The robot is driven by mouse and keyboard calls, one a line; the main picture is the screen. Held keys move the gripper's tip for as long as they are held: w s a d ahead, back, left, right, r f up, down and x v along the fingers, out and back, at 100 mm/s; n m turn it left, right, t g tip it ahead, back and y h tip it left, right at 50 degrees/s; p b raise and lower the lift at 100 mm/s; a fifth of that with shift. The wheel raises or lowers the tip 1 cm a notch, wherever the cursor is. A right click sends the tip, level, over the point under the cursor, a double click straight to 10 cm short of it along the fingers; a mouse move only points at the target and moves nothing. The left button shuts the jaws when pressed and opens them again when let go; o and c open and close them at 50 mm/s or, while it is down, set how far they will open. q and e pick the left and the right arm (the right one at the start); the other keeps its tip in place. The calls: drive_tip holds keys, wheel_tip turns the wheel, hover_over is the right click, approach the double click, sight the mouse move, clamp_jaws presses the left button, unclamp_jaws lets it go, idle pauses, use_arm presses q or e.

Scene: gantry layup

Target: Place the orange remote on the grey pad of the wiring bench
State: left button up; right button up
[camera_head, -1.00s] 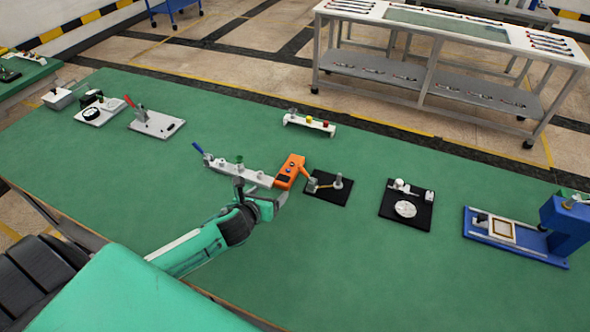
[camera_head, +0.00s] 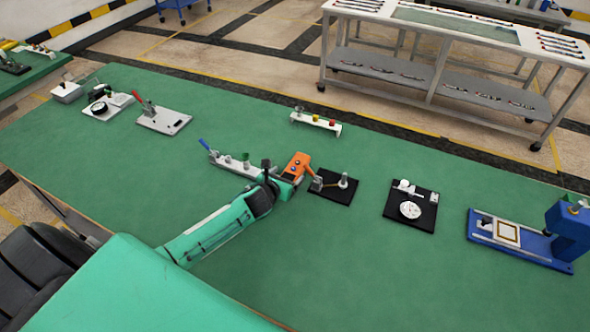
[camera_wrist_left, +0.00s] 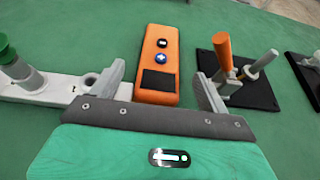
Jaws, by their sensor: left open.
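The orange remote (camera_head: 297,164) lies on the green table, at the right end of a white strip fixture (camera_head: 232,165). In the left wrist view the remote (camera_wrist_left: 158,65) shows a dark panel and round buttons. My left gripper (camera_head: 288,181) is open at the near end of the remote. In the wrist view its two fingers (camera_wrist_left: 160,72) stand on either side of the remote, with gaps. My right gripper is not in view. I cannot make out for certain which surface is the grey pad of the wiring bench.
A black plate with a small clamp (camera_head: 333,198) is close right of the remote. Another black plate (camera_head: 428,218) and a blue press (camera_head: 570,230) stand farther right. A white workbench (camera_head: 385,12) stands beyond the aisle. The table's near right is clear.

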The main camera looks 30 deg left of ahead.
sight(292, 170)
use_arm(q)
drive_tip(key=x, duration=0.5)
drive_tip(key=shift+r, duration=0.1)
drive_tip(key=c, duration=1.3)
drive_tip(key=shift+r, duration=0.1)
drive_tip(key=shift+c, duration=0.2)
